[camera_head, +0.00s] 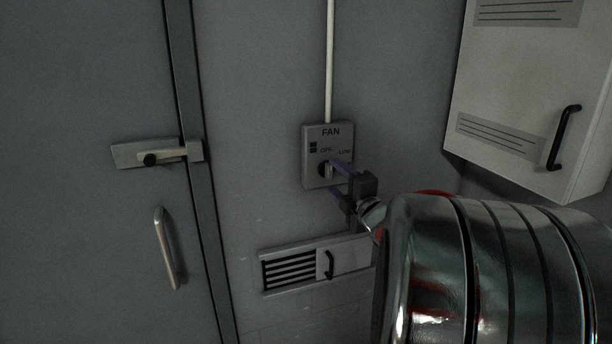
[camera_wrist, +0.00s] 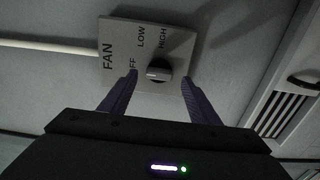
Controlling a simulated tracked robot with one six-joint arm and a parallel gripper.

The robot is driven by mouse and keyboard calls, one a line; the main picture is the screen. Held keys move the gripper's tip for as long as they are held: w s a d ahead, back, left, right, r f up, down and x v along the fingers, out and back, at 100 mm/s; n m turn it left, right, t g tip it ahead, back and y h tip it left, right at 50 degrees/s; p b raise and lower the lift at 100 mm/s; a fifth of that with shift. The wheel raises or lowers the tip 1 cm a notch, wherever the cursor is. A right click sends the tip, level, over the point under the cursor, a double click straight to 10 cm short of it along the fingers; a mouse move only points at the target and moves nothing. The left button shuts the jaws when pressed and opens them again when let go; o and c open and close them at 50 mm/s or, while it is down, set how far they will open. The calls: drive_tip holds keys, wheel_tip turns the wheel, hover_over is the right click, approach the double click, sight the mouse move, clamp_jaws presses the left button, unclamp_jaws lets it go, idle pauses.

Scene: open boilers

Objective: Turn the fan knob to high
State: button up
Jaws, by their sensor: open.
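The grey fan control box (camera_head: 314,150) is fixed to the wall, with a white conduit running up from it. Its dark round knob (camera_head: 323,171) sits low on its face and is partly hidden by my gripper in the head view. In the wrist view the knob (camera_wrist: 164,68) shows clearly, with labels OFF, LOW and HIGH around it. Its pale mark points left, toward the side with the OFF label. My gripper (camera_wrist: 159,81) is open and empty, with purple fingers on either side of the knob. I cannot tell whether they touch it.
A door with a latch (camera_head: 160,155) and a handle (camera_head: 167,248) is at the left. A slatted vent (camera_head: 290,272) with a small handle is below the box. A white cabinet (camera_head: 520,90) juts out at the upper right, near my arm.

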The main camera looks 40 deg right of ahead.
sight(328, 171)
drive_tip(key=shift+x, duration=1.45)
drive_tip(key=shift+c, duration=0.5)
drive_tip(key=c, duration=1)
